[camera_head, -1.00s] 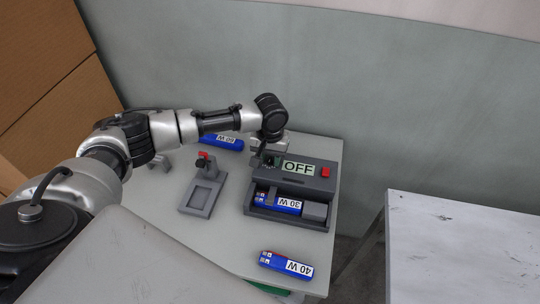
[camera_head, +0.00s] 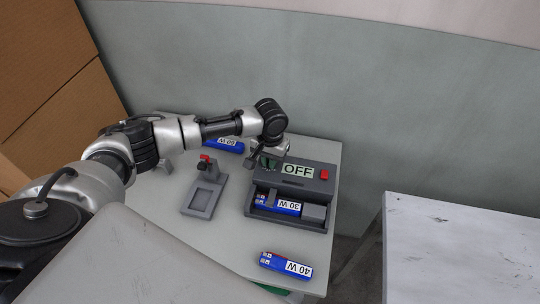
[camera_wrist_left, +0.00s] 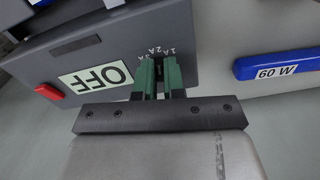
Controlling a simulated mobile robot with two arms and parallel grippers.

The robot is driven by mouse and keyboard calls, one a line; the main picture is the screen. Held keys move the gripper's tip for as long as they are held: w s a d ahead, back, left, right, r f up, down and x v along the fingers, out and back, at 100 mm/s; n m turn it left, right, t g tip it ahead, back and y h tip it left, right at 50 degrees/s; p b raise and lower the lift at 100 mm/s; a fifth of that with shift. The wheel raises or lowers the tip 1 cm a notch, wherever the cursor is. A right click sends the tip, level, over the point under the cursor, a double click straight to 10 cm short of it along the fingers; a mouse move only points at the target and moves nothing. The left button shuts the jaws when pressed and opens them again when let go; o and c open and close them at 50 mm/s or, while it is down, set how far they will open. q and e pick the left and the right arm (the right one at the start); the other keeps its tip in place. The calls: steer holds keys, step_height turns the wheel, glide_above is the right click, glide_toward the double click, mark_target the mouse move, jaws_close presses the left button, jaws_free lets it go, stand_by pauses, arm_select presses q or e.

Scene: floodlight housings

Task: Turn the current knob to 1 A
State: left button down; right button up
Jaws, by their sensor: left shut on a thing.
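The grey supply box (camera_head: 300,183) stands on the table, with a display (camera_head: 297,170) reading OFF and a red button (camera_head: 324,174). My left gripper (camera_head: 267,162) points down at the box's top, left of the display. In the left wrist view its green fingers (camera_wrist_left: 158,78) are shut on the current knob, which they mostly hide. The scale marks (camera_wrist_left: 160,50) 1 A, 2 A and 3 A show just beyond the fingertips. I cannot tell which mark the knob points at. The display (camera_wrist_left: 96,77) reads OFF there too. My right gripper is not in view.
A blue 30 W block (camera_head: 278,206) lies in the box's front bay. A blue 40 W block (camera_head: 286,265) lies near the table's front edge. A blue 60 W block (camera_wrist_left: 278,66) lies beside the box. A grey fixture with a red part (camera_head: 205,187) stands left.

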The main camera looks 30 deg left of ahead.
arm_select(q)
steer(key=m+p, duration=0.2)
steer(key=m, duration=0.1)
steer(key=shift+r, duration=0.15)
steer(key=shift+m+p, duration=1.05)
steer(key=shift+m, duration=0.95)
steer(key=c, duration=1.2)
jaws_free()
step_height(320, 180, up, 11)
steer(key=shift+f+b, duration=0.2)
steer(key=shift+b, duration=0.35)
steer(key=shift+f, duration=0.1)
